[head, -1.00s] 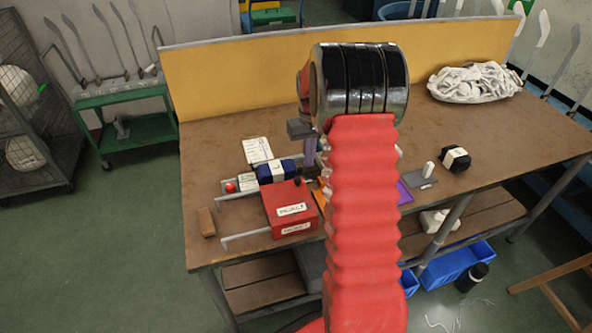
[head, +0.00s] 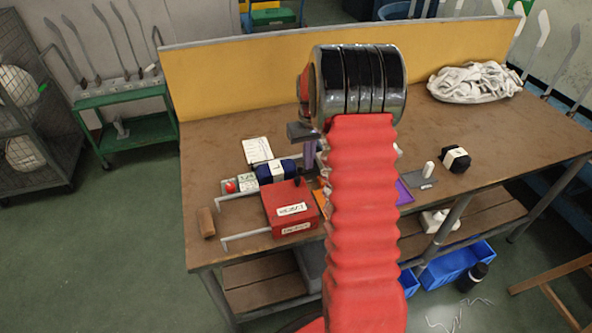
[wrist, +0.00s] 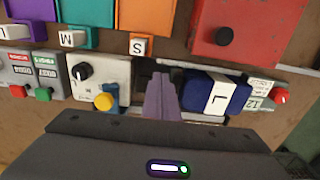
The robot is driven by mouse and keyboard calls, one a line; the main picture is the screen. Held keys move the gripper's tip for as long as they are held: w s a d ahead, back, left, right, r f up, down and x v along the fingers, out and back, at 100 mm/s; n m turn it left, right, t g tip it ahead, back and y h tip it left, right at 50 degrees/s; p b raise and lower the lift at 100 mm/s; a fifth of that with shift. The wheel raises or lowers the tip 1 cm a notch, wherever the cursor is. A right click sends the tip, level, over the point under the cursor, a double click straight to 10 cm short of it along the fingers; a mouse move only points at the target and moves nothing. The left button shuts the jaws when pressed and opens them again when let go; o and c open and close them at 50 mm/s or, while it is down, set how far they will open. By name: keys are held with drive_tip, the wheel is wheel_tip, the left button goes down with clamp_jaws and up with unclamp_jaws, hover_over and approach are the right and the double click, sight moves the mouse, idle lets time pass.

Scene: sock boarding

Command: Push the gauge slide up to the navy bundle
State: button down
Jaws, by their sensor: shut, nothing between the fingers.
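The navy bundle (head: 277,171) with a white band lies on the left of the bench, behind the red box. In the wrist view the bundle (wrist: 218,92) shows an "L" on its band and lies on a pale metal rail. My gripper (wrist: 163,80) is shut and empty, fingers pointing down just left of the bundle, with a small gap between them. A dark block, seemingly the gauge slide (wrist: 147,78), is beside and partly behind my fingers; I cannot tell whether they touch it. In the head view my gripper (head: 309,158) stands right of the bundle.
The red box (head: 290,207) stands in front of the bundle. A display box with a red button (wrist: 265,97) sits at the rail's far end. A white dial box (wrist: 98,82) with a yellow button is left of my fingers. Coloured bins with size tags (wrist: 72,38) line the other side.

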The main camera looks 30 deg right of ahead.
drive_tip(key=shift+w+a, duration=0.15)
drive_tip(key=shift+a, duration=0.35)
idle(0.4)
drive_tip(key=shift+d, duration=0.1)
idle(0.4)
drive_tip(key=shift+s+d, duration=0.2)
drive_tip(key=shift+d, duration=0.25)
drive_tip(key=shift+d, duration=0.1)
wheel_tip(320, 180, up, 7)
idle(1.3)
idle(0.5)
